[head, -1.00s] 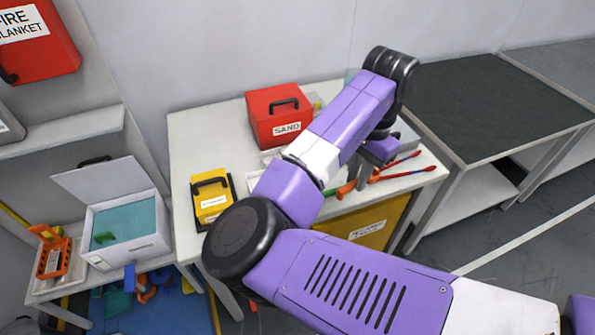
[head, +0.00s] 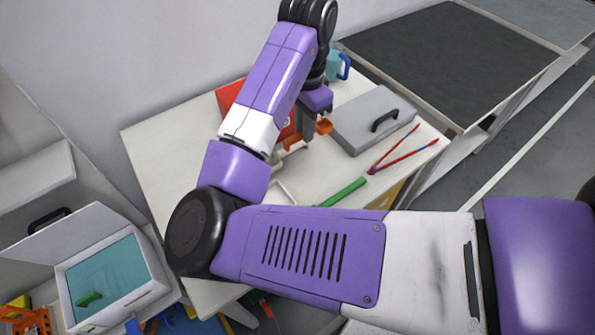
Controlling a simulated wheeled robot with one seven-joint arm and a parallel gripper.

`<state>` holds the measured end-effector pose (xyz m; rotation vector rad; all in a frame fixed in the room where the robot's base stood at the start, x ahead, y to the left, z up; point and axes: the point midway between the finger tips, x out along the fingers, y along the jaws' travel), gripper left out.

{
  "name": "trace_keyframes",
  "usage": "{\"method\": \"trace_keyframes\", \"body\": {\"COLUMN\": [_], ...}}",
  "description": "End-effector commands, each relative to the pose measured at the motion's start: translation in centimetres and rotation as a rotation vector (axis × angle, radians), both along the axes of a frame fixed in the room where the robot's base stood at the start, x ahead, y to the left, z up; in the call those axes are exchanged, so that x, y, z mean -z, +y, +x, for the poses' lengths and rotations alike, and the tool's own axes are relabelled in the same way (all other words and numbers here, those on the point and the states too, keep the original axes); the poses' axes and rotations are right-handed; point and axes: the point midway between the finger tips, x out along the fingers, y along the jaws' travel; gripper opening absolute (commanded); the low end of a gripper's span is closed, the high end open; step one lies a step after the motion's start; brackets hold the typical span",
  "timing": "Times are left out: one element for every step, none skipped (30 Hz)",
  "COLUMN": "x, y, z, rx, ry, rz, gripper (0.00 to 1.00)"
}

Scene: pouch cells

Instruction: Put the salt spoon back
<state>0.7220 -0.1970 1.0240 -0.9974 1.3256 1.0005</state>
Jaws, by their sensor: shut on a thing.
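My gripper (head: 308,128) is over the white table, in front of the red box, and is shut on an orange thing (head: 324,126), which I take to be the salt spoon. Only a short orange part shows beside the fingers; its full shape is hidden. The held thing appears to be above the tabletop, but I cannot tell how high. My arm covers part of the table and much of the red box.
On the white table (head: 158,137) are a red box (head: 230,92), a grey case (head: 362,126), red-and-blue tongs (head: 405,155), a green handle (head: 343,192) and a blue-handled jug (head: 335,66). An open white box (head: 130,305) stands lower left. The dark-topped table (head: 450,65) is bare.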

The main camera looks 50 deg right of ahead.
Motion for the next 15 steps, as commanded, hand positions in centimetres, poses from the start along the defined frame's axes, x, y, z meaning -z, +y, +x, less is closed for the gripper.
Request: {"method": "trace_keyframes", "body": {"x": [1.2, 1.9, 2.9, 3.6, 4.3, 5.3, 6.0, 6.8, 7.8, 8.5, 9.2, 10.1, 10.7, 11.3, 12.0], "y": [0.1, 0.1, 0.1, 0.1, 0.1, 0.1, 0.1, 0.1, 0.1, 0.1, 0.1, 0.1, 0.1, 0.1, 0.1], "z": [-0.1, -0.1, -0.1, -0.1, -0.1, -0.1, -0.1, -0.1, -0.1, -0.1, -0.1, -0.1, 0.0, 0.0, 0.0], "rx": [-0.002, -0.003, -0.004, -0.003, -0.003, -0.003, -0.003, -0.003, -0.003, -0.003, -0.002, -0.003, -0.003, -0.004, -0.003], "ry": [0.005, 0.005, 0.005, 0.005, 0.004, 0.005, 0.005, 0.004, 0.005, 0.004, 0.004, 0.003, 0.003, 0.002, 0.003], "rz": [0.001, 0.002, 0.002, 0.001, 0.002, 0.001, 0.002, 0.002, 0.002, 0.002, 0.002, 0.003, 0.002, 0.003, 0.002], "gripper": [0.0, 0.0, 0.0, 0.0, 0.0, 0.0, 0.0, 0.0, 0.0, 0.0, 0.0, 0.0, 0.0, 0.0, 0.0]}}
